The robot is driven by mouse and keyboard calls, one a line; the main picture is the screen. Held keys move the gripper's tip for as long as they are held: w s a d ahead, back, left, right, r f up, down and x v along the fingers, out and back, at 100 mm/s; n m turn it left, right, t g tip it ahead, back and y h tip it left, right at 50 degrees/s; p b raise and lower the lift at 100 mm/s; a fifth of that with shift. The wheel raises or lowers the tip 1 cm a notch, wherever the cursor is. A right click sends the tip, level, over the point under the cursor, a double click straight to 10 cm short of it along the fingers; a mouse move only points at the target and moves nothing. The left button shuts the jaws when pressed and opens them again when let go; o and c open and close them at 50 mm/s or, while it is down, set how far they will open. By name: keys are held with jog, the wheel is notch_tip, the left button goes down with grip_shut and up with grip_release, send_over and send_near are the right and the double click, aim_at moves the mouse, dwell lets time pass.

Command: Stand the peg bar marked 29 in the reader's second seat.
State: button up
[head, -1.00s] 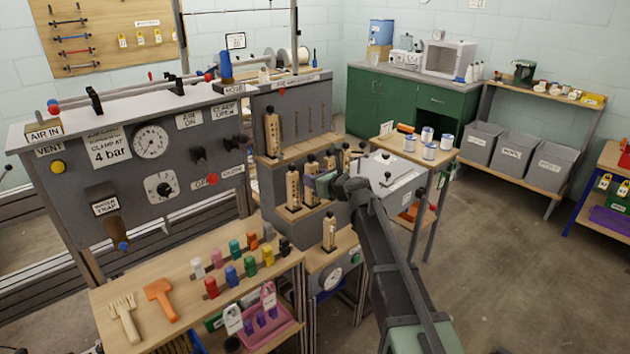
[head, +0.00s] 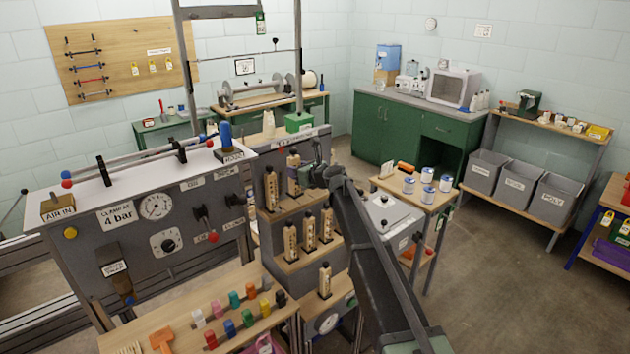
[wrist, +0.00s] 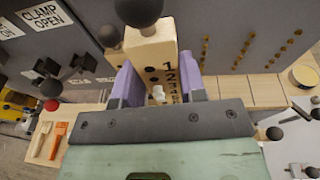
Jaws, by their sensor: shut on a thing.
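My gripper (head: 306,178) is shut on a wooden peg bar (head: 293,172) with a black knob. In the wrist view the held bar (wrist: 152,60) sits between purple fingers, with printed digits and dark holes on its face; I cannot read a 29. It is roughly upright at the upper ledge of the grey reader (head: 309,147), just right of another standing bar (head: 271,188). I cannot tell whether its foot touches the ledge.
Three peg bars (head: 309,230) stand on the step below, and one more (head: 324,280) stands lower down. The ledge right of the held bar looks clear. A grey lidded box (head: 392,212) stands to the right. The clamp panel (head: 163,235) with levers is on the left.

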jog(key=w+a+f+b, duration=0.3)
jog(key=f, duration=0.2)
jog(key=shift+w+b, duration=0.4)
jog(key=shift+f+b, duration=0.55)
jog(key=shift+b, duration=0.05)
dwell(0.3)
jog(key=o, duration=1)
jog(key=shift+s, duration=0.1)
